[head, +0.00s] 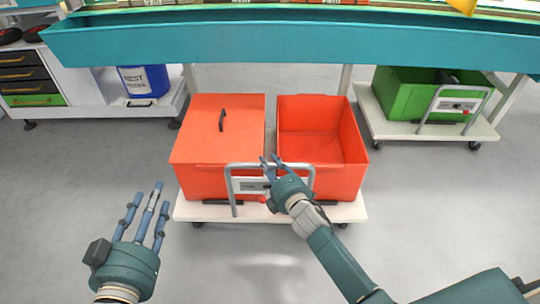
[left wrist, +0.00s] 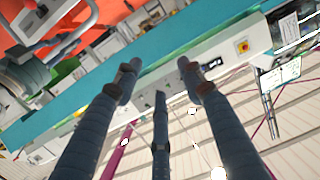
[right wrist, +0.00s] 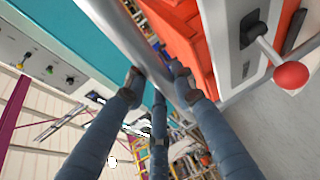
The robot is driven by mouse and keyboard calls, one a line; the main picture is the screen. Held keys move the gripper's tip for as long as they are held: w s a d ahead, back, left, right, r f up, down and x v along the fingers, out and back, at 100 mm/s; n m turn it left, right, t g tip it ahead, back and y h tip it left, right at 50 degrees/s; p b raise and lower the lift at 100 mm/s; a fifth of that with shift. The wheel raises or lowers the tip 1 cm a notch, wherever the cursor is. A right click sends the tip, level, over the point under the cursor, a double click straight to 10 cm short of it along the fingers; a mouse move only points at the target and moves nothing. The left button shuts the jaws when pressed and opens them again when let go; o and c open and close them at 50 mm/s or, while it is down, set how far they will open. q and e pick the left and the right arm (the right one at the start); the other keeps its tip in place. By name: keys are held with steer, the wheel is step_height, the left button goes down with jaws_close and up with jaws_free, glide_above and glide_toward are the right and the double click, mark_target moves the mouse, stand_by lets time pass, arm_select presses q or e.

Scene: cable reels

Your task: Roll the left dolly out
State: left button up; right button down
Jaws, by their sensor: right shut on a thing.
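The left dolly (head: 215,212) is a low white platform on casters, partly under the teal bench. It carries a lidded orange bin (head: 200,140) and an open, empty orange bin (head: 335,135). Its grey tube handle (head: 235,200) stands at the near edge. My right gripper (head: 271,162) is shut on the handle's top bar, near its middle; in the right wrist view the bar (right wrist: 135,40) runs between the fingers. My left gripper (head: 145,200) is open and empty, its fingers spread, to the left and in front of the dolly.
A second dolly (head: 385,128) with a green bin (head: 405,95) stands at the back right. The teal bench (head: 290,40) spans above the orange bins. A white cabinet (head: 85,100) with a blue container (head: 145,80) is at the left. The grey floor in front is clear.

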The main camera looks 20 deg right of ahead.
steer(key=shift+s, duration=0.65)
arm_select(q)
steer(key=shift+s+a+f+g, duration=0.2)
steer(key=shift+s+f+g, duration=0.1)
steer(key=shift+f, duration=0.3)
steer(key=shift+s+a+f+g, duration=0.15)
steer(key=shift+s+f+g, duration=0.15)
steer(key=shift+f, duration=0.3)
arm_select(e)
steer(key=shift+s+a+f, duration=0.1)
steer(key=shift+a+f, duration=0.05)
steer(key=shift+f, duration=0.1)
steer(key=c, duration=1.7)
jaws_free()
steer(key=shift+s, duration=0.1)
steer(key=o, duration=0.3)
arm_select(q)
steer(key=shift+s+r, duration=0.1)
arm_select(e)
steer(key=shift+r, duration=0.15)
arm_select(q)
steer(key=shift+d, duration=0.1)
arm_select(e)
steer(key=v, duration=1.2)
